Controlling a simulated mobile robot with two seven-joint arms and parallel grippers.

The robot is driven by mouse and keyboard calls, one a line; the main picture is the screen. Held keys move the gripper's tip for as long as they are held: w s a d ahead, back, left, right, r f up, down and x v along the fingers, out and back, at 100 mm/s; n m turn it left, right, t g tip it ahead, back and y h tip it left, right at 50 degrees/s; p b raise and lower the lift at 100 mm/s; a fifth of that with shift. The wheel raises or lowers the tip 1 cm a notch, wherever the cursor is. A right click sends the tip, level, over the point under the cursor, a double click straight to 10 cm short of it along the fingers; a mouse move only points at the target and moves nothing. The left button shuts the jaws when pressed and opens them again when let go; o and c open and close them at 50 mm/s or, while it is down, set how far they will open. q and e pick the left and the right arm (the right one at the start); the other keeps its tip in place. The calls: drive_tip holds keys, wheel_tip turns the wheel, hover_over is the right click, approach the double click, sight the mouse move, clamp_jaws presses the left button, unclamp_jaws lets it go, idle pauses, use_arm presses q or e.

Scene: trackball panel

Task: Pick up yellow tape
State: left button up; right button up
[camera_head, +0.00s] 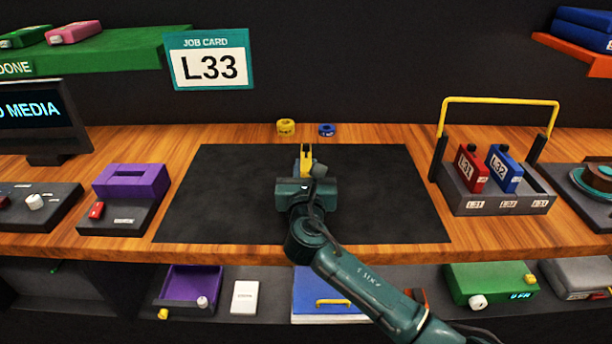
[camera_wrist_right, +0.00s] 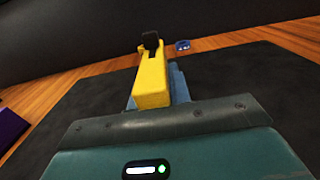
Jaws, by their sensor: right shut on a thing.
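My left gripper is not in view.
A rack with a yellow handle (camera_head: 500,100) holds red and blue cartridges at right. A purple device (camera_head: 130,182) stands left. The mat (camera_head: 220,190) is otherwise clear.

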sight(306, 157)
wheel_tip(306, 157, up, 9)
drive_tip(key=shift+r+p, duration=0.1)
drive_tip(key=shift+p, duration=0.65)
drive_tip(key=shift+r, duration=0.5)
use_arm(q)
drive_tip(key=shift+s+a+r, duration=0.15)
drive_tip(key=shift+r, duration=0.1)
use_arm(e)
drive_tip(key=shift+f, duration=0.1)
drive_tip(key=shift+f+b, duration=2.05)
drive_tip(key=shift+f, duration=2.5)
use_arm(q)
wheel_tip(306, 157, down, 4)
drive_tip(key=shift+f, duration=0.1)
use_arm(e)
drive_tip(key=shift+f, duration=0.15)
